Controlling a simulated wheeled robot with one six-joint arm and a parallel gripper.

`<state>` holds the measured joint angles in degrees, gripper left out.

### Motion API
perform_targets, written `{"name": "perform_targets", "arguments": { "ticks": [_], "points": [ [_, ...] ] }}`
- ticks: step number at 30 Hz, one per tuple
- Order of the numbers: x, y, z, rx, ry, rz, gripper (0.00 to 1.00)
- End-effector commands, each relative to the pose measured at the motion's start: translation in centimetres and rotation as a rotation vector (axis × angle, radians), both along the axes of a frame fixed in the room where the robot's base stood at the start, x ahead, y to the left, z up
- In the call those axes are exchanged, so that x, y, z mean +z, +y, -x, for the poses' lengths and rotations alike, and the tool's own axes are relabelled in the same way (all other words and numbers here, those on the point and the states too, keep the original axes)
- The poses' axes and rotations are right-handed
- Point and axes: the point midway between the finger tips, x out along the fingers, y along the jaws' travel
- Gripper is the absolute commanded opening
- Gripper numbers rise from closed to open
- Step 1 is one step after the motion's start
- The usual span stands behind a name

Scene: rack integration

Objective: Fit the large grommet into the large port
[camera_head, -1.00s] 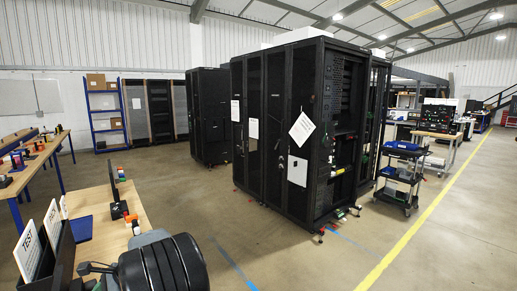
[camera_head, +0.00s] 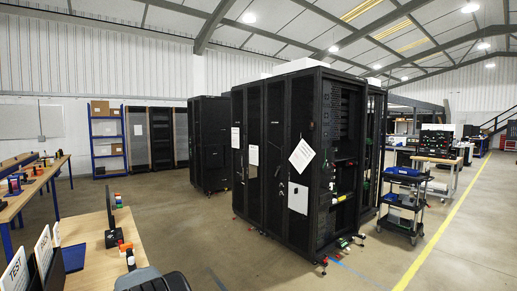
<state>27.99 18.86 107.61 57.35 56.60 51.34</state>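I cannot make out the large grommet or the large port in this view. A black rack cabinet (camera_head: 266,160) stands in the middle, with white sheets on its side. Its open front (camera_head: 343,160) faces right and shows dark equipment inside, too small to tell any port. My gripper is not in view.
A wooden bench (camera_head: 90,258) with small coloured items and a dark stand (camera_head: 112,230) is close at the left. Another bench (camera_head: 30,185) lies behind it. A black trolley (camera_head: 403,205) stands right of the rack. The floor (camera_head: 215,240) between bench and rack is clear.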

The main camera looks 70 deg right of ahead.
Motion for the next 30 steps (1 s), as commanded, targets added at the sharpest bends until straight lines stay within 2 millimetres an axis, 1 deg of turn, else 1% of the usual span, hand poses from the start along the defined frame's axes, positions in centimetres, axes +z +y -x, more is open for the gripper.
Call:
{"name": "perform_targets", "arguments": {
  "ticks": [1,2,9,10,18,19,26,30],
  "points": [
    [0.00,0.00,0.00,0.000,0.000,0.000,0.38],
    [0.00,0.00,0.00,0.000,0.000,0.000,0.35],
    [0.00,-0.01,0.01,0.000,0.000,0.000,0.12],
    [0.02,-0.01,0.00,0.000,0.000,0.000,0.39],
    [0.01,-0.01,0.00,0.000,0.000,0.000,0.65],
    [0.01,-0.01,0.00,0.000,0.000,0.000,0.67],
    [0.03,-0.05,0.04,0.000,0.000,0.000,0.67],
    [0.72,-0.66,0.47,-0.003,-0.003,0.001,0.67]
  ]
}}
